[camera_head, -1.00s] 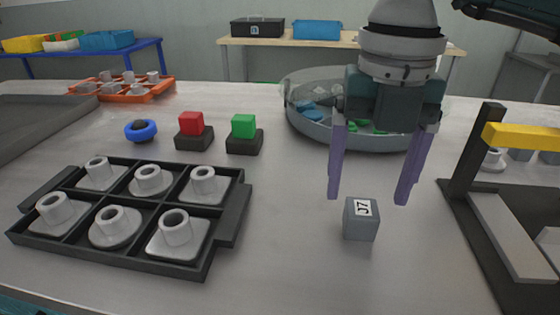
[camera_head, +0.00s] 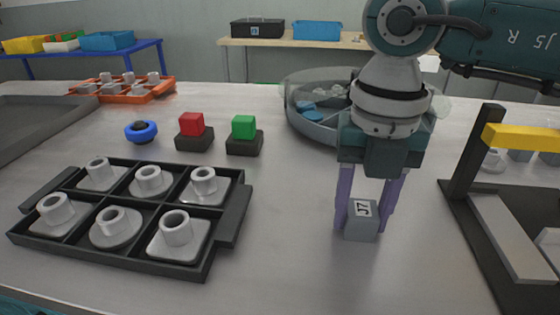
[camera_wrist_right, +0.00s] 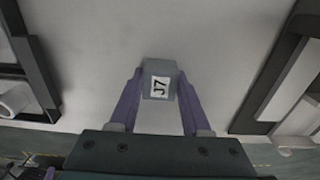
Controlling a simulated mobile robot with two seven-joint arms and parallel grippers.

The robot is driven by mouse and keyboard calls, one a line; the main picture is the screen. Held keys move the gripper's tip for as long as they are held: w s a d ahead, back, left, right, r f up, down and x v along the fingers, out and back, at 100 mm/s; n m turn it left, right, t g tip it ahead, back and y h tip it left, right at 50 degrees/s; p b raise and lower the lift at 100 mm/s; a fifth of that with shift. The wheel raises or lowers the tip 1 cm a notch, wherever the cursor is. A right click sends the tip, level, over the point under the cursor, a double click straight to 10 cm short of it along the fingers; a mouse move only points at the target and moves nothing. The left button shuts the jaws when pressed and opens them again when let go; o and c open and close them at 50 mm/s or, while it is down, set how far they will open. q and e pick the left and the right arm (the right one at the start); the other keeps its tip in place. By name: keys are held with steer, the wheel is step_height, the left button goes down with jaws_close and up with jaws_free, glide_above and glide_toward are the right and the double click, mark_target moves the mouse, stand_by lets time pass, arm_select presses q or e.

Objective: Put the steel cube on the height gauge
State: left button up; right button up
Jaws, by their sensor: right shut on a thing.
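The steel cube (camera_head: 361,221) is a small grey block with a white "J7" label, on the table in the head view. My right gripper (camera_head: 363,222) is shut on it, with one purple finger on each side. The right wrist view also shows the cube (camera_wrist_right: 158,82) between the fingertips. The height gauge (camera_head: 510,225) is at the right edge, a dark frame with a yellow bar and a pale plate, partly cut off. My left gripper is not in view.
A black tray (camera_head: 133,248) with several grey round-topped parts lies at the left. A red button (camera_head: 192,125), a green button (camera_head: 244,128) and a blue ring (camera_head: 141,131) stand behind it. A round glassy bowl (camera_head: 300,115) is behind my right arm. The table between cube and gauge is clear.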

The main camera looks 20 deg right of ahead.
jaws_close()
steer(key=shift+r, duration=0.1)
stand_by(0.4)
